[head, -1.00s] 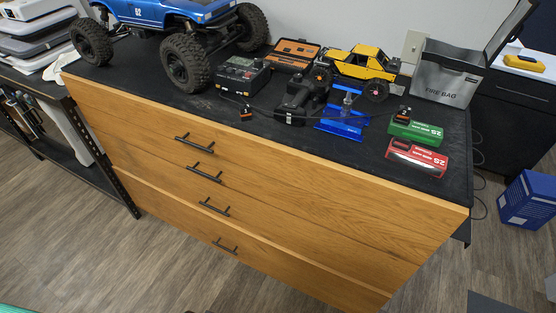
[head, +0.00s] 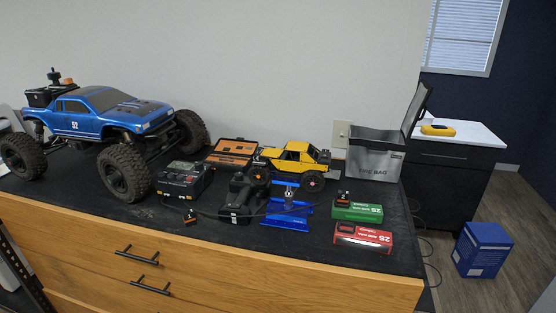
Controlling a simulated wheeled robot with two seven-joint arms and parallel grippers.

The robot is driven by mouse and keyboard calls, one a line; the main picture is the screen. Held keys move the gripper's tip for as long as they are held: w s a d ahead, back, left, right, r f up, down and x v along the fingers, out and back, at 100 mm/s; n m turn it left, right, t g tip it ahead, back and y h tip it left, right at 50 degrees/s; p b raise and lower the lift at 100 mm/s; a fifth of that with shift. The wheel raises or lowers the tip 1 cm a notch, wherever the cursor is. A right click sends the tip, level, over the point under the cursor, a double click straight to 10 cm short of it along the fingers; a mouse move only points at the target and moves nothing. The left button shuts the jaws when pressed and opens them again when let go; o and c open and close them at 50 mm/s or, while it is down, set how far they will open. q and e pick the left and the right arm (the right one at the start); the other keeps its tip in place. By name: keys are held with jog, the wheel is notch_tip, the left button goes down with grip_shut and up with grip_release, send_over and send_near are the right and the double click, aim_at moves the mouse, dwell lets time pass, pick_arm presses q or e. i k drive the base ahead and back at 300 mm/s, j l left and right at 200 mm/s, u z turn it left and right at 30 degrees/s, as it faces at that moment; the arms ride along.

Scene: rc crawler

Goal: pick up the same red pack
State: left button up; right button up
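The red pack (head: 363,237) lies flat on the black top of the wooden drawer cabinet (head: 300,255), near its front right edge. A green pack (head: 357,211) lies just behind it, with a small black and orange piece at its left end. The red pack is unobstructed, and a small dark piece shows at its left end. Neither of my grippers is in the head view.
A blue stand (head: 287,215), a black controller (head: 243,196) and a charger (head: 184,180) lie left of the packs. A yellow crawler (head: 297,157), a grey fire bag (head: 374,157) and a large blue truck (head: 108,112) stand behind. Black cables trail off the right edge.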

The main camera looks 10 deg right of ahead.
aim_at(346, 234)
jog(key=i+j+z, duration=0.2)
jog(key=j+z, duration=0.25)
jog(key=i+j+z, duration=0.1)
jog(key=j+z, duration=0.8)
jog(key=j, duration=0.15)
